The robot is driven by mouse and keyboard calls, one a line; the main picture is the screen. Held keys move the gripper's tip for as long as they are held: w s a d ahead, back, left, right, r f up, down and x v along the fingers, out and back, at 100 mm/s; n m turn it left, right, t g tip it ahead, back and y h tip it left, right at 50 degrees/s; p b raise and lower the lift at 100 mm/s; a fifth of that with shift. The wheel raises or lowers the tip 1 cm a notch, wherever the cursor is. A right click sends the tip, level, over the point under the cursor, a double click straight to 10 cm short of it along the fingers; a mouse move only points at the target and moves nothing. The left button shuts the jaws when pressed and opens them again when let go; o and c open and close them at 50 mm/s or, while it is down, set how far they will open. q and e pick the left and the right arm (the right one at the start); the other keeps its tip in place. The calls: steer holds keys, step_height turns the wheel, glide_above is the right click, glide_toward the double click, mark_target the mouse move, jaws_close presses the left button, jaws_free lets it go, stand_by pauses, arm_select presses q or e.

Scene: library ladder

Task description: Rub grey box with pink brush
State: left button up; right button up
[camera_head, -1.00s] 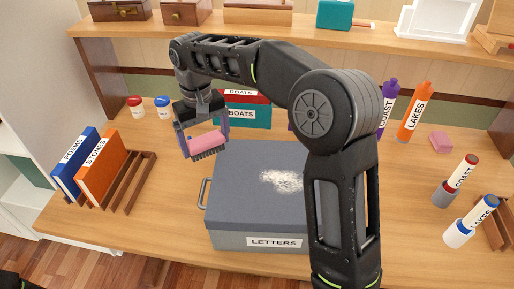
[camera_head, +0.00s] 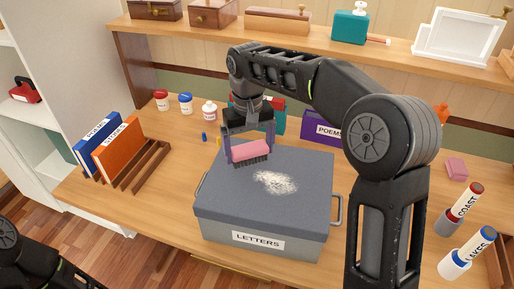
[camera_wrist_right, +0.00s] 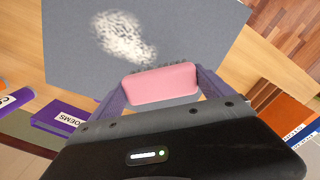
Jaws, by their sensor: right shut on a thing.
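The grey box (camera_head: 240,203) with a "LETTERS" label stands on the desk, its lid closed and a handle at each side. A whitish dusty patch (camera_head: 275,182) lies on the lid; it also shows in the right wrist view (camera_wrist_right: 124,37). My right gripper (camera_head: 249,149) is shut on the pink brush (camera_head: 250,147), bristles down, over the lid's back left part, beside the patch. The brush also shows in the right wrist view (camera_wrist_right: 161,84), with its bristles near the patch. I cannot tell whether the bristles touch the lid. My left gripper is out of view.
A book rack (camera_head: 146,166) with blue and orange books stands left of the box. A pink block (camera_head: 456,168) and labelled tubes (camera_head: 466,203) are at the right. A shelf (camera_head: 300,41) runs along the back.

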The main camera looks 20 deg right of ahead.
mark_target(253, 152)
steer(key=shift+s+d+r+n+p, duration=0.15)
steer(key=shift+r+n+p, duration=0.15)
steer(key=shift+n+p, duration=0.15)
steer(key=n+p, duration=0.1)
steer(key=n, duration=0.2)
steer(key=s+r+n+p, duration=0.1)
steer(key=n+p, duration=0.1)
steer(key=n, duration=0.1)
steer(key=r+n+p, duration=0.1)
steer(key=n+p, duration=0.1)
steer(key=n, duration=0.1)
steer(key=shift+s+r, duration=0.1)
steer(key=shift+s, duration=0.2)
steer(key=n+p, duration=0.1)
steer(key=n, duration=0.2)
steer(key=s+n+p, duration=0.1)
steer(key=n, duration=0.2)
steer(key=s+r+n+p, duration=0.1)
steer(key=n, duration=0.3)
steer(key=shift+a+p, duration=0.25)
steer(key=shift+p, duration=0.15)
